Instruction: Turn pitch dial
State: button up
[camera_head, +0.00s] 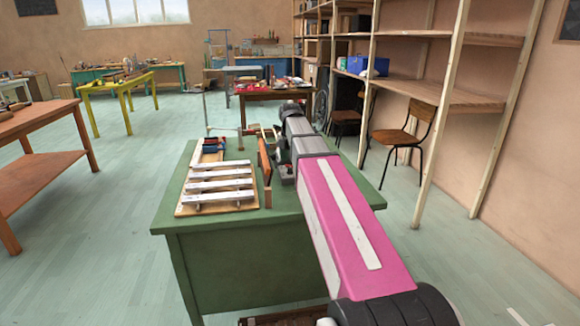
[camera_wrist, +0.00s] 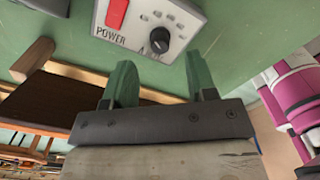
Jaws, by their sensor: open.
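A grey control box (camera_wrist: 178,18) shows at the top of the wrist view, cut off by the frame edge. It carries a red switch (camera_wrist: 116,14) marked POWER and a black round dial (camera_wrist: 160,38) with a scale around it. The label under the dial is only partly readable. My gripper (camera_wrist: 160,72) has its two green fingers apart. The dial appears just beyond the fingertips, roughly between them in the picture; I see no contact. In the head view my arm hides the box and dial.
The box is on a green table (camera_head: 235,250). A xylophone-like board with white bars (camera_head: 222,184) lies to the left, beside an upright brown wooden piece (camera_head: 264,160). Wooden shelving (camera_head: 452,98) and chairs (camera_head: 408,130) stand at the right. Floor left of the table is free.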

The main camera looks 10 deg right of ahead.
notch_tip(320, 180, up, 6)
jog(key=shift+r, duration=0.15)
dwell(0.5)
